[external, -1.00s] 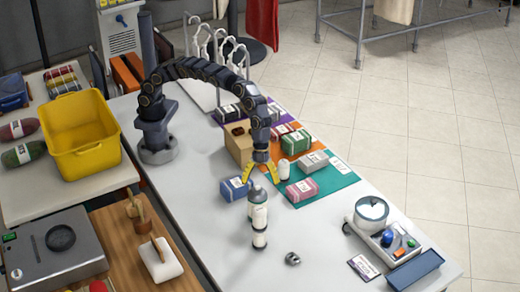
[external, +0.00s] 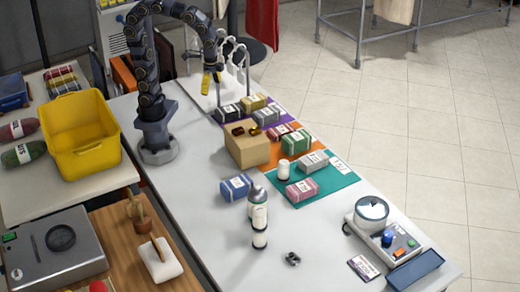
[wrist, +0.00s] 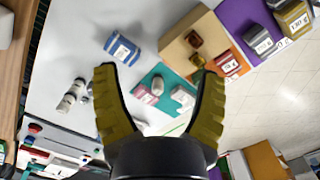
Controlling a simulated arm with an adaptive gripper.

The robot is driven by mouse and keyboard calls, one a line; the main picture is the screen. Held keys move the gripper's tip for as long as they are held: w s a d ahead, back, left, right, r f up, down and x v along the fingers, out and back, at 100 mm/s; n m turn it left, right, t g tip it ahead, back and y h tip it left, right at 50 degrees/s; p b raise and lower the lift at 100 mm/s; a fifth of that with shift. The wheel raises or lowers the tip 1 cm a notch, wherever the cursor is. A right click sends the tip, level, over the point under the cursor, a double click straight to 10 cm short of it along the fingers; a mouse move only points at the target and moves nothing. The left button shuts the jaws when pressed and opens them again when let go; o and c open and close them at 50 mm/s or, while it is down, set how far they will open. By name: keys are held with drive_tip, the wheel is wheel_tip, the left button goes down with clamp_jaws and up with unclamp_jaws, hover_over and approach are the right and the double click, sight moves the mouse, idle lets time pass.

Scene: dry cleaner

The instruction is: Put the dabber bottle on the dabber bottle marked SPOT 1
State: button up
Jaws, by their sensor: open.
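A white bottle (external: 283,170) stands on the teal mat section (external: 335,181). It also shows in the wrist view (wrist: 157,85). A grey-topped bottle with a white label (external: 258,203) stands on the bare table, just in front of the blue bundle. A smaller white bottle (external: 259,238) with a dark band stands nearer the camera, close to it. The pair shows at the left in the wrist view (wrist: 67,103). I cannot read SPOT 1 on any bottle. My gripper (external: 210,85) is open and empty, raised high above the far end of the table, away from the bottles.
A blue bundle (external: 236,187) and a cardboard box (external: 247,147) stand left of the coloured mat. Several wrapped bundles lie on the mat. A scale-like device (external: 372,211) and a blue tray (external: 415,270) are at the right front. The table's front middle is mostly clear.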

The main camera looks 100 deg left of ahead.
drive_tip(key=s+a+f+n+g, duration=0.1)
drive_tip(key=s+f, duration=0.2)
drive_tip(key=s, duration=1)
drive_tip(key=shift+s+a+n, duration=0.2)
drive_tip(key=shift+s+n, duration=0.1)
drive_tip(key=shift+n, duration=0.1)
